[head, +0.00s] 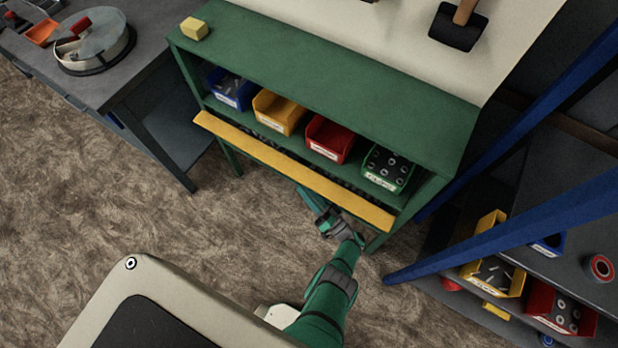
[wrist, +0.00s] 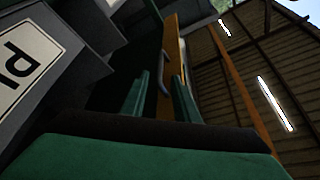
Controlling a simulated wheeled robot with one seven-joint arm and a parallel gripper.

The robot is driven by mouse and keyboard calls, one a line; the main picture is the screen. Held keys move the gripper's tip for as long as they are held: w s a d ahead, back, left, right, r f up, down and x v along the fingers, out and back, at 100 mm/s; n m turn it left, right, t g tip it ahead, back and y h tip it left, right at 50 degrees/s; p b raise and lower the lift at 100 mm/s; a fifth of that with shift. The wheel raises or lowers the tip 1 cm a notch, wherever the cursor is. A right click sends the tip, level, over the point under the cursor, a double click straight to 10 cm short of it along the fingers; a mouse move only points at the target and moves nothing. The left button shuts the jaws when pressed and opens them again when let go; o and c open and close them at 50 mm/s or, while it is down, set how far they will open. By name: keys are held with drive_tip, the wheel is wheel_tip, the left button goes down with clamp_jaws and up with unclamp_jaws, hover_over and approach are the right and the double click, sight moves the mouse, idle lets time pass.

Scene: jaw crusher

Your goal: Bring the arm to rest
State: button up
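My gripper (head: 308,196) is in front of the green shelf unit, at the underside of its yellow front board (head: 290,170). In the wrist view, the two green fingers of my gripper (wrist: 160,92) stand apart with a gap between them. My green arm reaches up from the bottom of the head view, stretched out toward the unit. The fingertips are partly hidden by the board in the head view.
The green shelf unit (head: 330,82) holds blue, yellow, red and green bins; a yellow block (head: 194,28) lies on top. A blue-framed rack (head: 555,205) with bins stands close on the right. A grey workbench (head: 110,80) is at upper left. The carpeted floor (head: 100,215) at left is clear.

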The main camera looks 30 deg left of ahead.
drive_tip(key=s+d+f+m+g+h, duration=0.25)
drive_tip(key=s+f+h, duration=0.45)
drive_tip(key=s+f, duration=0.95)
drive_tip(key=s+d+f+m+h, duration=0.2)
drive_tip(key=s+d+f+h, duration=0.1)
drive_tip(key=s+d+h, duration=0.5)
drive_tip(key=s+d+r+m+t+h, duration=0.1)
drive_tip(key=s+d+r+t+h, duration=0.1)
drive_tip(key=d+r, duration=0.45)
drive_tip(key=s+d+r+m+t+h, duration=0.1)
drive_tip(key=s+d+r+t+h, duration=0.15)
drive_tip(key=r, duration=0.65)
wheel_tip(320, 180, up, 32)
drive_tip(key=w+d+t+h, duration=0.1)
drive_tip(key=w+d+t, duration=0.1)
drive_tip(key=t, duration=0.4)
drive_tip(key=shift+r+t, duration=0.25)
drive_tip(key=shift+t, duration=0.15)
